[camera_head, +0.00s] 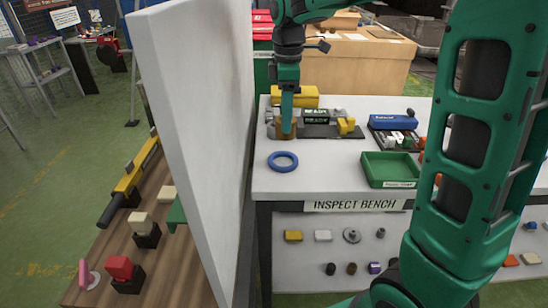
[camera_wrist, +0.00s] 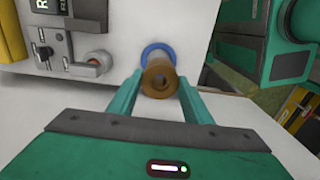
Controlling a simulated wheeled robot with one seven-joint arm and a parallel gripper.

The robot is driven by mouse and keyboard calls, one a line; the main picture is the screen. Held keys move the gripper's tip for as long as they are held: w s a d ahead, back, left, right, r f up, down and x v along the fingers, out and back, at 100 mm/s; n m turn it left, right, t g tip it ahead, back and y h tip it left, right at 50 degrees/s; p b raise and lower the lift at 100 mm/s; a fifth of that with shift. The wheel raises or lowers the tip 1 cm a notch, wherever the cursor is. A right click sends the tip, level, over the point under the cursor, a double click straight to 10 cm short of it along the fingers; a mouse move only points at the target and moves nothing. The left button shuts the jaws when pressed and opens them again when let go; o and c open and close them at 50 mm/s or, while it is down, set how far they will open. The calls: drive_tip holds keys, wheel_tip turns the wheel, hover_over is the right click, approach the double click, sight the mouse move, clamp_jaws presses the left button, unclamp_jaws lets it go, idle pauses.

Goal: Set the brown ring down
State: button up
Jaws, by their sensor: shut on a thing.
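The brown ring (camera_head: 279,130) is at my gripper's fingertips over the left part of the inspect bench (camera_head: 330,180). I cannot tell whether the ring touches the bench top. A blue ring (camera_head: 283,162) lies flat on the bench, nearer the front; in the wrist view it shows partly hidden beyond the brown ring (camera_wrist: 158,49).
A white wall panel (camera_head: 195,120) stands close left of the bench. A yellow block (camera_head: 295,97) and a grey device (camera_head: 318,117) are near my gripper. A green tray (camera_head: 390,182) and a dark tray with a blue item (camera_head: 393,122) stand right. The bench between blue ring and green tray is clear.

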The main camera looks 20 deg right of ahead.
drive_tip(key=shift+w, duration=0.25)
drive_tip(key=shift+a, duration=0.1)
hover_over(280, 154)
drive_tip(key=s, duration=0.3)
drive_tip(key=shift+a+f, duration=0.1)
drive_tip(key=shift+f, duration=4.9)
drive_tip(key=o, duration=1.4)
drive_tip(key=shift+s+f, duration=0.1)
drive_tip(key=shift+o, duration=0.2)
